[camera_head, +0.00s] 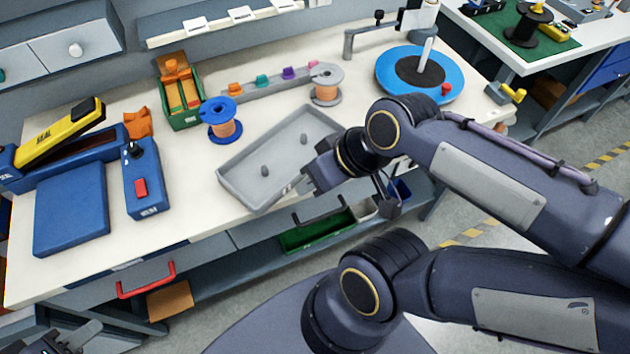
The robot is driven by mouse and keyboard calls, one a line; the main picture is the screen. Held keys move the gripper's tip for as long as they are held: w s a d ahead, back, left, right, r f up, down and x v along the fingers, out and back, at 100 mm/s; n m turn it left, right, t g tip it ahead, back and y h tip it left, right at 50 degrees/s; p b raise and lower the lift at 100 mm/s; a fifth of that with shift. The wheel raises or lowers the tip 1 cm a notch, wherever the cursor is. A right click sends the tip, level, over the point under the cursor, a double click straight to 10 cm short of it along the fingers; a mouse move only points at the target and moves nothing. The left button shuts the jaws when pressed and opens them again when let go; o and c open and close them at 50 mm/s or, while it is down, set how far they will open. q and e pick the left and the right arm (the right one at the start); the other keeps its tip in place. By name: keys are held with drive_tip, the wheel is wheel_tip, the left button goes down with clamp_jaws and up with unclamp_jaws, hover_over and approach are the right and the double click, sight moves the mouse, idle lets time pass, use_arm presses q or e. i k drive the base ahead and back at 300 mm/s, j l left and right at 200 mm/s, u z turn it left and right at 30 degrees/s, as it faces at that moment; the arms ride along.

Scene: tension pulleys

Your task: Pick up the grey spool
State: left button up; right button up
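The grey spool (326,84), with grey flanges and a copper-coloured winding, stands upright on the bench at the right end of the peg rail, behind the tray. A similar blue spool (221,120) stands to its left. My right gripper (303,187) is over the front right part of the grey tray (236,180), well in front of the grey spool and apart from it. I see nothing held in it, but its finger opening is unclear. My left gripper (66,340) is partly in view at the bottom left corner, far from the spools; its opening is unclear.
The grey tray holds two small dark knobs. A blue turntable (445,88) with an upright post stands right of the grey spool. A green box (181,101) stands left. The yellow and blue sealer (62,131) and a blue control box (146,178) fill the bench's left.

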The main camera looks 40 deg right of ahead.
sight(327, 85)
drive_tip(key=z, duration=1.4)
drive_tip(key=i+l+u, duration=0.1)
drive_tip(key=u, duration=0.25)
drive_tip(key=i+l+u, duration=0.1)
drive_tip(key=l+u, duration=0.4)
drive_tip(key=u, duration=0.2)
drive_tip(key=i+l+u, duration=0.15)
drive_tip(key=l, duration=0.7)
drive_tip(key=l+u, duration=0.1)
drive_tip(key=l, duration=0.75)
drive_tip(key=i, duration=0.05)
